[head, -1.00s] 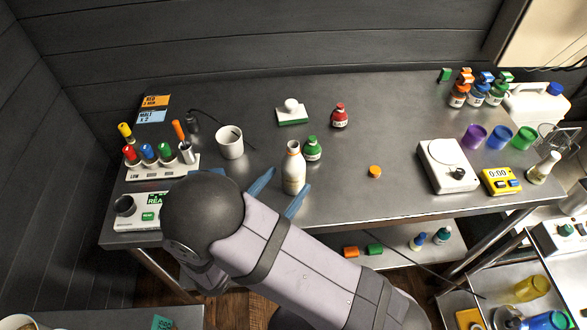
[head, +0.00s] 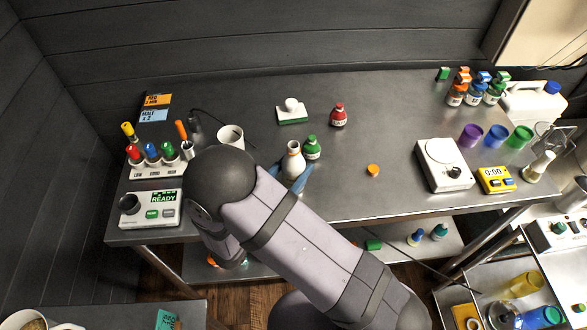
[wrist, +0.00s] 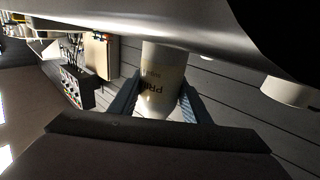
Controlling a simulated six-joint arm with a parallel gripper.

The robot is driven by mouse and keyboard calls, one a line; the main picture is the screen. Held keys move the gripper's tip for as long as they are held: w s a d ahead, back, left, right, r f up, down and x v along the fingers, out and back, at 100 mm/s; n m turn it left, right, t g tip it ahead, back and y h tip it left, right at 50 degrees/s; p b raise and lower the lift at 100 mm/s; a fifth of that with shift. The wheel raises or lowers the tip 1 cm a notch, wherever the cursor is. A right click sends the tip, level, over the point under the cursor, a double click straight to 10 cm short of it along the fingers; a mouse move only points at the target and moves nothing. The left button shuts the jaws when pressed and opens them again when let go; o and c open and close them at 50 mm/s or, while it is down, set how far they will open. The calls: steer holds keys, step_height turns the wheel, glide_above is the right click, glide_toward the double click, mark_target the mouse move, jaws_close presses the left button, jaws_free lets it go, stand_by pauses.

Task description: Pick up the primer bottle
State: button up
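The primer bottle (head: 293,163) is white with a tan band near its top and stands upright on the steel bench. In the wrist view the same bottle (wrist: 163,65) shows part of a dark label that begins "PR". My gripper (head: 291,174) has its two blue fingers on either side of the bottle's lower body. In the wrist view my gripper (wrist: 160,97) has the bottle between its fingers, which look spread. Firm contact is not visible. The bottle's base is hidden by my arm and fingers.
A green bottle (head: 312,148) stands close behind the primer bottle on its right. A white cup (head: 231,136) is to the left, beyond my wrist. A red bottle (head: 338,115) and an orange cap (head: 373,170) are farther right. The bench between the cap and the white scale (head: 443,165) is clear.

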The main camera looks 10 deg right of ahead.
mark_target(294, 142)
steer(key=c, duration=0.5)
steer(key=shift+r, duration=0.2)
steer(key=shift+r+b, duration=0.4)
steer(key=shift+r, duration=4.35)
